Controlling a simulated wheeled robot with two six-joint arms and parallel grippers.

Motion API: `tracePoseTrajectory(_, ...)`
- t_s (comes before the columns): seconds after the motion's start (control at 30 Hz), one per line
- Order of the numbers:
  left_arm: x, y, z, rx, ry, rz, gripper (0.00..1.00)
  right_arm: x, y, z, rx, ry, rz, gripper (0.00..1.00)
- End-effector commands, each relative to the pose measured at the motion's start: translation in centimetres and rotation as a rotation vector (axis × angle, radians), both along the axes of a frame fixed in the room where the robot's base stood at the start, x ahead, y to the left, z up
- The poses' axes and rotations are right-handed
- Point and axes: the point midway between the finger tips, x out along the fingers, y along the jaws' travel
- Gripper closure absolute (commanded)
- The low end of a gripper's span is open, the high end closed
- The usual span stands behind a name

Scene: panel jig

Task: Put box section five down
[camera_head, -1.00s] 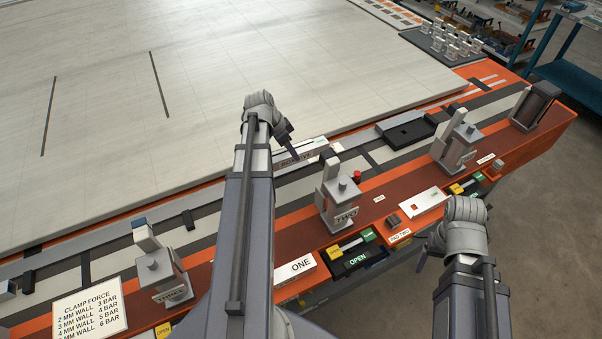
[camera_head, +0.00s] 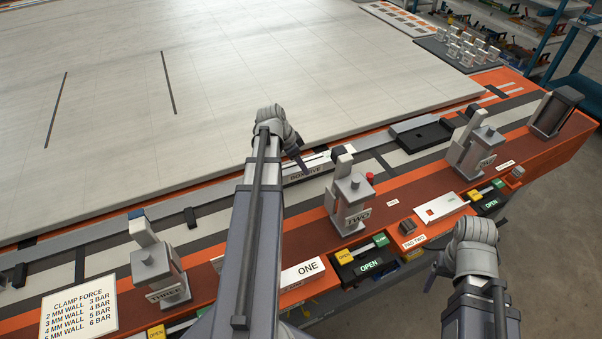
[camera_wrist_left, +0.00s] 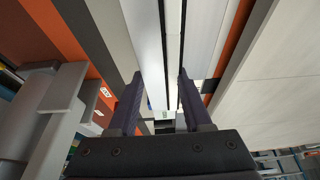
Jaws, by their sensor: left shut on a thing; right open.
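Box section five (camera_head: 308,173) is a pale bar with a label on its side, lying along the grey rail behind clamp two (camera_head: 352,195). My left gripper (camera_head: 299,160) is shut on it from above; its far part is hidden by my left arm. In the left wrist view, the pale bar (camera_wrist_left: 147,40) runs between the two dark fingers of my left gripper (camera_wrist_left: 157,85). I cannot tell whether the bar touches the bed beneath it. My right gripper (camera_head: 438,262) is open and empty, in front of the orange bench edge.
Clamp three (camera_head: 155,272) stands left and another clamp (camera_head: 476,150) right along the brown strip. A black block (camera_head: 422,134) sits on the rail to the right. The large pale panel (camera_head: 200,90) fills the back. A clamp force sign (camera_head: 78,305) stands front left.

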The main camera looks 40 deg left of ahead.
Motion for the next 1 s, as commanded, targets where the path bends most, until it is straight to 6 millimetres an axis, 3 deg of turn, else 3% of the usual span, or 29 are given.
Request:
tracePoseTrajectory(0.03, 0.0, 0.0, -1.1, 0.000, 0.000, 0.000, 1.00, 0.0, 0.0, -1.1, 0.000, 0.000, 0.000, 0.25)
tracePoseTrajectory(0.2, 0.0, 0.0, -3.1, 0.000, 0.000, 0.000, 1.00, 0.0, 0.0, -3.1, 0.000, 0.000, 0.000, 0.25)
tracePoseTrajectory(0.67, 0.0, 0.0, -3.5, 0.000, 0.000, 0.000, 1.00, 0.0, 0.0, -3.5, 0.000, 0.000, 0.000, 0.25)
tracePoseTrajectory(0.7, 0.0, 0.0, -3.3, 0.000, 0.000, 0.000, 0.46, 0.0, 0.0, -3.3, 0.000, 0.000, 0.000, 0.25)
tracePoseTrajectory(0.93, 0.0, 0.0, -3.3, 0.000, 0.000, 0.000, 0.21, 0.0, 0.0, -3.3, 0.000, 0.000, 0.000, 0.25)
tracePoseTrajectory(1.0, 0.0, 0.0, -3.3, 0.000, 0.000, 0.000, 0.21, 0.0, 0.0, -3.3, 0.000, 0.000, 0.000, 0.25)
